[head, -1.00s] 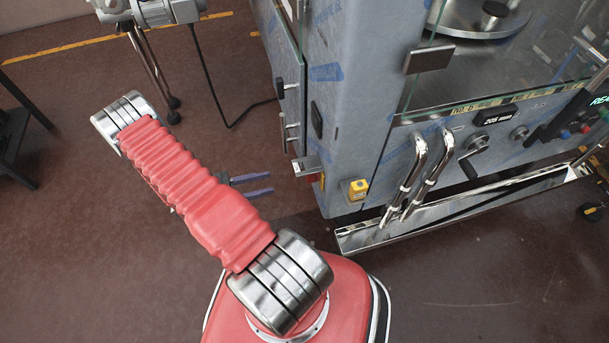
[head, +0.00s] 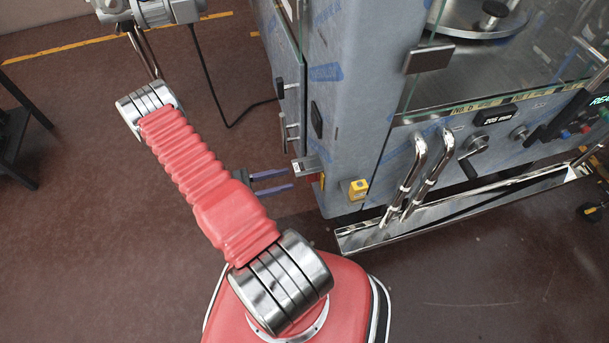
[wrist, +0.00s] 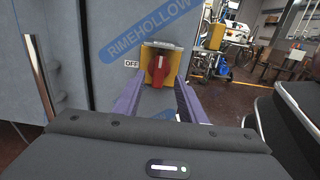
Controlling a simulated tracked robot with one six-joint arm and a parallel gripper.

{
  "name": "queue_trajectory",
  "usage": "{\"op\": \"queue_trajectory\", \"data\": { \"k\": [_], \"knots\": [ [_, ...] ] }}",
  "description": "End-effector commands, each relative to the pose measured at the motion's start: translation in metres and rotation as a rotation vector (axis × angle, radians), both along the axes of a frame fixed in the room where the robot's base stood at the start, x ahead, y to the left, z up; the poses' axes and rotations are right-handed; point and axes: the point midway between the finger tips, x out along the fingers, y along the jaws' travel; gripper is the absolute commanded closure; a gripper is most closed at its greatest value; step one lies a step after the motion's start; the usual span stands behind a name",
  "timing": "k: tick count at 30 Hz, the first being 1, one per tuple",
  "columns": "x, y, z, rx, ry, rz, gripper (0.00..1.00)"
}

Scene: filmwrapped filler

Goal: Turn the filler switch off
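The filler switch is a red rotary knob (wrist: 159,68) on a yellow plate on the grey machine side, its handle about upright in the wrist view. An OFF label (wrist: 131,64) is to its left. In the head view only the switch's grey top (head: 307,166) and a sliver of yellow and red show. My gripper (wrist: 157,92) is open, with one purple finger on each side below the knob. In the head view my gripper (head: 292,178) points right at the switch, its fingertips close to it. I cannot tell whether they touch anything; nothing is between them.
The film-wrapped filler (head: 350,90) stands at the right. A yellow box (head: 358,190) is on its front face, beside bent steel pipes (head: 408,180) above a steel trough. A vertical handle (wrist: 35,75) is at left in the wrist view. The floor left of the machine is open.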

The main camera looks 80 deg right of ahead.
Motion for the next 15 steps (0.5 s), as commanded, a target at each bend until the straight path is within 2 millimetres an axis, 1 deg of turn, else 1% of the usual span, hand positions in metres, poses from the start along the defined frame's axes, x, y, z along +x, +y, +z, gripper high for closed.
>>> {"op": "queue_trajectory", "data": {
  "k": [1, 6, 15],
  "knots": [
    [-0.008, -0.004, 0.0, 0.0, 0.001, -0.004, 0.62],
    [-0.028, -0.016, 0.0, 0.0, 0.001, -0.003, 0.62],
    [-0.059, -0.034, 0.0, 0.001, 0.001, -0.002, 0.62]
  ]
}}
